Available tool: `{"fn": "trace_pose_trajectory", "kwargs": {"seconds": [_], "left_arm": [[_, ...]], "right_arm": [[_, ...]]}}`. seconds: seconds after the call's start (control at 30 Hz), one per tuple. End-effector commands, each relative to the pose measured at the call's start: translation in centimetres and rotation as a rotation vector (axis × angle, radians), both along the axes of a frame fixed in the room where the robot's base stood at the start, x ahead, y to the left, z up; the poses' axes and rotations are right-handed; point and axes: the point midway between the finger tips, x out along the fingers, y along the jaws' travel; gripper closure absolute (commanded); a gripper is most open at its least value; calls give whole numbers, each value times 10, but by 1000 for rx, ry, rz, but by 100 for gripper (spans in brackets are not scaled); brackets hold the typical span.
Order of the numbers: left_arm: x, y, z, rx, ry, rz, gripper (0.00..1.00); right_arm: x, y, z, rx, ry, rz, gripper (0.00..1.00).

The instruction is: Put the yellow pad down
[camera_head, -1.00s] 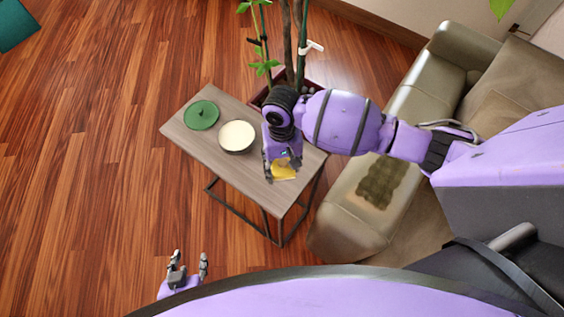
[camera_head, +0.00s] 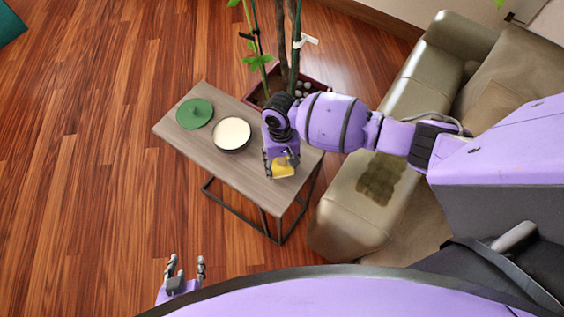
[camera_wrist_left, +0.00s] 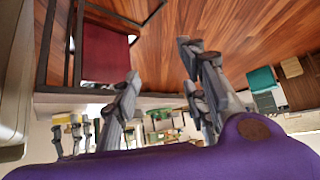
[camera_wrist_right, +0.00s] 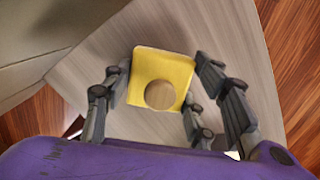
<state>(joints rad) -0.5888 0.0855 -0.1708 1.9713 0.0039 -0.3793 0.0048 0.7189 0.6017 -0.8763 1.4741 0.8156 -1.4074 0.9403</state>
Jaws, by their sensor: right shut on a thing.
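The yellow pad (camera_wrist_right: 162,72) is a square with a round wooden knob (camera_wrist_right: 160,95) on it. My right gripper (camera_wrist_right: 156,96) is shut on it, with the fingers on both sides. In the head view the pad (camera_head: 283,170) is at the right end of the small wooden side table (camera_head: 222,171), below my right gripper (camera_head: 282,164). I cannot tell whether it touches the tabletop. My left gripper (camera_head: 186,268) is open and empty at the lower left, away from the table; its spread fingers show in the left wrist view (camera_wrist_left: 158,65).
A sofa (camera_head: 350,220) with a dark stain (camera_head: 381,178) is at the right. Open floor lies left.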

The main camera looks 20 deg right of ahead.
Motion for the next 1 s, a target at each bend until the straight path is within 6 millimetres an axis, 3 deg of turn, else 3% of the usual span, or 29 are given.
{"fn": "trace_pose_trajectory", "kwargs": {"seconds": [0.03, 0.07, 0.2, 0.57, 0.67, 1.0], "left_arm": [[-1, 0, -1, 1, 2, -1, 60], [-1, 1, -1, 1, 2, -1, 60], [-2, 1, -2, 1, 5, -1, 60], [-2, 0, -2, 0, 6, -1, 60], [0, -1, 1, -1, 0, -2, 60], [5, -5, 11, -11, -9, -3, 60]], "right_arm": [[-1, 0, -3, 0, 2, 0, 76], [-1, 0, -2, 0, 1, 0, 44], [-1, 0, -2, 0, 1, 0, 29], [0, 0, 3, 0, 0, 0, 29], [2, 0, 16, 2, -2, 0, 29], [11, -1, 88, 1, -4, 0, 29]]}}
